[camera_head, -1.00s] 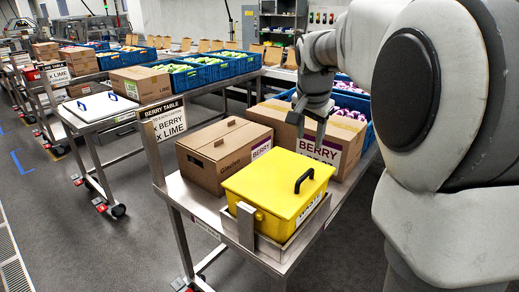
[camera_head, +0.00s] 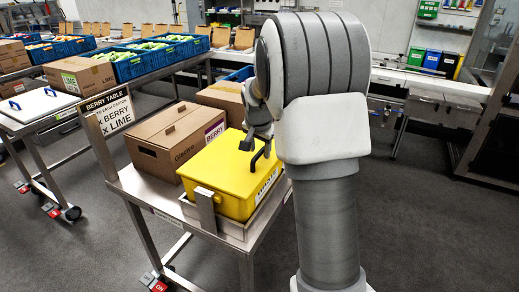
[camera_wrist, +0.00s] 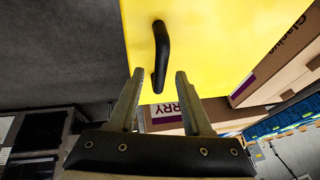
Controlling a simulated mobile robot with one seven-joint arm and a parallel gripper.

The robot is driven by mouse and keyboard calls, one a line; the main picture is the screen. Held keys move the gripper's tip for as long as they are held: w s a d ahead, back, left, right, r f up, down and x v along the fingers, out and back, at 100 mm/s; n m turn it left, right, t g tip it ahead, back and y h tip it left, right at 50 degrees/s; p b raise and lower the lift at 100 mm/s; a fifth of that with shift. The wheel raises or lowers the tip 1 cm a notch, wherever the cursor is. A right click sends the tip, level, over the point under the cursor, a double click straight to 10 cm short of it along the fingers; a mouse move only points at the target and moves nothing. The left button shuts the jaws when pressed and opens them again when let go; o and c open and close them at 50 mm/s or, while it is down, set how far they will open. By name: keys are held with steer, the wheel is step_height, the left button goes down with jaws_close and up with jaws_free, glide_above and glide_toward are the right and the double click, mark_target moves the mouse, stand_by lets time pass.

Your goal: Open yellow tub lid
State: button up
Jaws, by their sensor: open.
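The yellow tub (camera_head: 227,183) stands at the front end of the steel table, with its lid shut. A black handle (camera_head: 259,154) stands up from the lid's right side. My gripper (camera_head: 249,142) is above the lid, close to the handle. In the wrist view, my gripper (camera_wrist: 158,75) is open and empty, its two fingers pointing toward the yellow lid (camera_wrist: 210,40). The handle (camera_wrist: 161,52) lies just ahead of the fingertips, roughly between their lines and apart from them. In the head view the fingertips are small and partly hard to make out.
A brown carton (camera_head: 176,142) stands left of the tub, and another carton (camera_head: 219,97) is behind it, partly hidden by my arm. A low metal holder (camera_head: 207,209) surrounds the tub's base. The floor (camera_head: 430,225) to the right is clear.

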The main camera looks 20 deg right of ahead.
steer(key=shift+f, duration=0.1)
jaws_close()
stand_by(1.4)
